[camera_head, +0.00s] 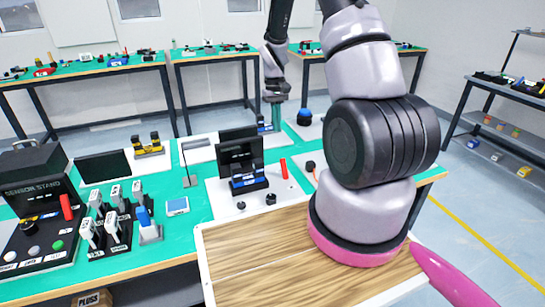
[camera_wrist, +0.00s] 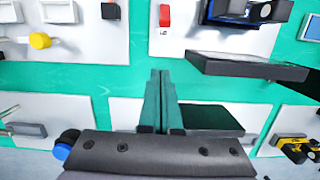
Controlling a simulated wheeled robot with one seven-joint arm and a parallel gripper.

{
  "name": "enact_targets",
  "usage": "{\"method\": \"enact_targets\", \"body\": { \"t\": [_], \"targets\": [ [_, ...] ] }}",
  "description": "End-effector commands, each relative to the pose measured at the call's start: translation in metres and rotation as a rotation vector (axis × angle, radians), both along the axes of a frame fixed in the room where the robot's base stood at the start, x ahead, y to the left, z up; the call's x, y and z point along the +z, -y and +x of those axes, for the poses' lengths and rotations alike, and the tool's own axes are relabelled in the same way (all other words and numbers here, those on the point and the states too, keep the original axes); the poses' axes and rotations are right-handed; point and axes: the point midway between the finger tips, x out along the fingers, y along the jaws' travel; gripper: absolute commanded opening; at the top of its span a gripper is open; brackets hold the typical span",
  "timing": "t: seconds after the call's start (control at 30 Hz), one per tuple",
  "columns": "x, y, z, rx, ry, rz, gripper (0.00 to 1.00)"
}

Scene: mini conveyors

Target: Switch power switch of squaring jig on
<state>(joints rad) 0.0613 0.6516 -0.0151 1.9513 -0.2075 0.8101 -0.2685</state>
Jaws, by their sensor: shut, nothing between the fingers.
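No readable label marks the squaring jig, so I cannot tell for certain which station it is. A white board holds a black device with upright dark plates and blue parts (camera_head: 246,182). A red switch-like piece (camera_head: 284,168) stands on that board to the device's right. What looks like the same red piece shows at the top of the wrist view (camera_wrist: 164,15), left of the black and blue device (camera_wrist: 238,9). My gripper (camera_head: 276,116) is over the far part of the green table. Its green fingers are shut and empty in the wrist view (camera_wrist: 160,95).
A blue knob (camera_head: 304,114) sits on a board right of my gripper. The sensor stand (camera_head: 36,180) and grey switches (camera_head: 112,228) fill the near left. A wooden top (camera_head: 280,260) is bare.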

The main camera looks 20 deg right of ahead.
Motion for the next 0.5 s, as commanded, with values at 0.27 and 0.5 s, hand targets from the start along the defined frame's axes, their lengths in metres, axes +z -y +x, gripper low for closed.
{"method": "enact_targets", "body": {
  "t": [0.27, 0.5],
  "targets": [
    [-0.023, 0.003, 0.0, 0.017, -0.029, -0.002, 0.0],
    [-0.022, 0.003, 0.0, 0.017, -0.029, -0.002, 0.0]
  ]
}}
